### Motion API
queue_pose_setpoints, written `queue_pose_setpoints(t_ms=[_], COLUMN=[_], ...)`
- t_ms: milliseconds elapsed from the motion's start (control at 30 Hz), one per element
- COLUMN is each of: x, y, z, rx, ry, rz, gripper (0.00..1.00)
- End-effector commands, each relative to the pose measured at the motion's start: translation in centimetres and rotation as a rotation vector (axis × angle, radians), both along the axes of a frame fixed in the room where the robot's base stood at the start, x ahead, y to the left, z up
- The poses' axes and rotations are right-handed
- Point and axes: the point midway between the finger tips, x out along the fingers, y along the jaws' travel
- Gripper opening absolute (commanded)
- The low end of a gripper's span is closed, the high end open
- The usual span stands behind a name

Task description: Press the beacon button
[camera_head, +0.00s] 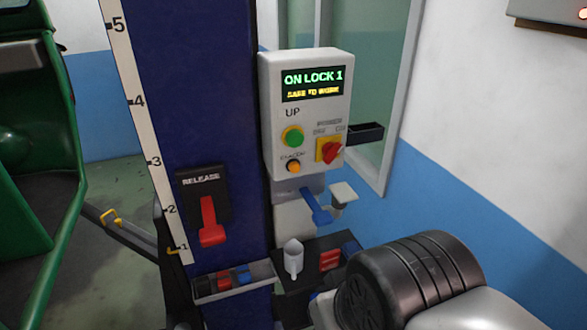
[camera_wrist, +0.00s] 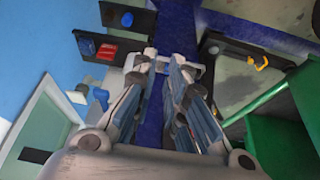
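The beacon button (camera_head: 293,167) is a small orange round button low on the left of the pale control box (camera_head: 306,70) in the head view. A larger green UP button (camera_head: 292,136) sits just above it, and a red rotary switch on a yellow plate (camera_head: 329,150) is to its right. The box's display reads ON LOCK 1, SAFE TO WORK. My gripper (camera_wrist: 165,58) shows in the wrist view with its two fingers apart. The dark blue column shows between them.
The dark blue column (camera_head: 205,110) carries a red release lever (camera_head: 210,222). A green vehicle (camera_head: 60,190) stands at left. The box's front looks unobstructed.

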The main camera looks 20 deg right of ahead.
Motion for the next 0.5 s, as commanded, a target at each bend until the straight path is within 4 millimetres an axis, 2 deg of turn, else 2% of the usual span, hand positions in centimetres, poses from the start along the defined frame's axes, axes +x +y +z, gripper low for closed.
queue_pose_setpoints(t_ms=[133, 500], x=[0.0, 0.0], y=[0.0, 0.0], z=[0.0, 0.0], rx=[0.0, 0.0], ry=[0.0, 0.0], rz=[0.0, 0.0], gripper=[0.0, 0.0])
